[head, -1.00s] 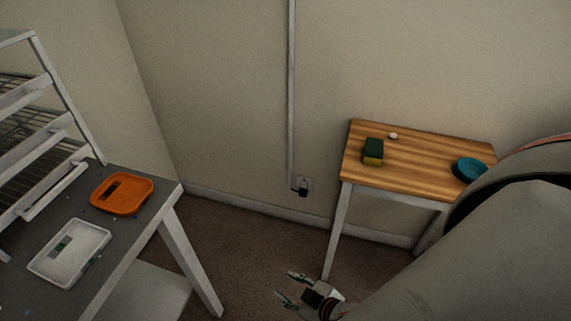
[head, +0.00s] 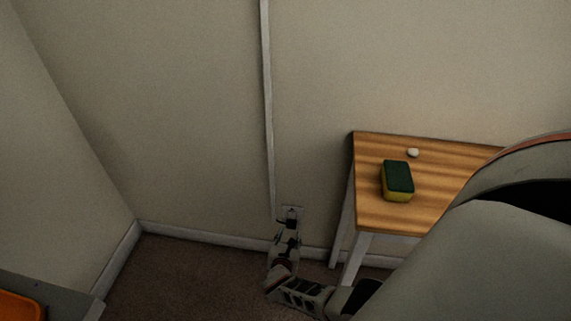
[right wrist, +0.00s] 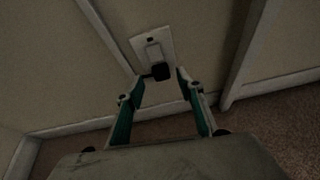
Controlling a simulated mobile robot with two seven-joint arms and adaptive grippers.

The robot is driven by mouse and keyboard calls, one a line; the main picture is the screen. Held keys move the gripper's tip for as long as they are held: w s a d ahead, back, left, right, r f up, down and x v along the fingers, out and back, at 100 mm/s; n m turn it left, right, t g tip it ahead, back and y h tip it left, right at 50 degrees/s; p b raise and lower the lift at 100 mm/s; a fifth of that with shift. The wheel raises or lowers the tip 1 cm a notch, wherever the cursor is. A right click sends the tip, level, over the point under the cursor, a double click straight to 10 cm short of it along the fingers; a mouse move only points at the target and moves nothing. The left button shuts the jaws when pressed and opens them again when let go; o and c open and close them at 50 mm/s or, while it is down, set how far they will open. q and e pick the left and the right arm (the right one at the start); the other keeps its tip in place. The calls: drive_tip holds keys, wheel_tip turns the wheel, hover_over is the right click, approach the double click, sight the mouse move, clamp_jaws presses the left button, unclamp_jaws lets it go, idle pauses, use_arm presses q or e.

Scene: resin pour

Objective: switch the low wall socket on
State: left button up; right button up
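The low wall socket (head: 293,211) is a pale plate on the wall above the skirting board, at the foot of a vertical trunking strip. In the right wrist view, the socket (right wrist: 149,45) has a raised light rocker and a black plug (right wrist: 160,71) at its lower end. My right gripper (head: 287,238) is just below and in front of the socket in the head view. In the right wrist view, my right gripper (right wrist: 160,79) is open and empty, its green-sided fingers spread either side of the plug. Contact cannot be told. My left gripper is not in view.
A wooden-topped table (head: 375,150) stands to the right of the socket, with a green and yellow sponge (head: 397,180) and a small white object (head: 413,153) on it. A grey bench with an orange tray (head: 18,307) is at lower left. Carpet between is clear.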

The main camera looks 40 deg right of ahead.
sight(292, 217)
drive_tip(key=shift+n, duration=0.4)
drive_tip(key=b+x, duration=0.2)
drive_tip(key=x, duration=0.4)
drive_tip(key=shift+w, duration=0.15)
drive_tip(key=shift+r+b+x, duration=0.25)
drive_tip(key=shift+b+x, duration=0.35)
drive_tip(key=shift+x, duration=0.5)
drive_tip(key=shift+w+d, duration=0.1)
drive_tip(key=shift+w, duration=0.15)
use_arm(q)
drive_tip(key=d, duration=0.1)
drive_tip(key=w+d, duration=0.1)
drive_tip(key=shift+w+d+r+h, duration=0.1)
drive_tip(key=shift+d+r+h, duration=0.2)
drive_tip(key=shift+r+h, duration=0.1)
use_arm(e)
drive_tip(key=shift+w+r, duration=0.1)
drive_tip(key=shift+r, duration=0.05)
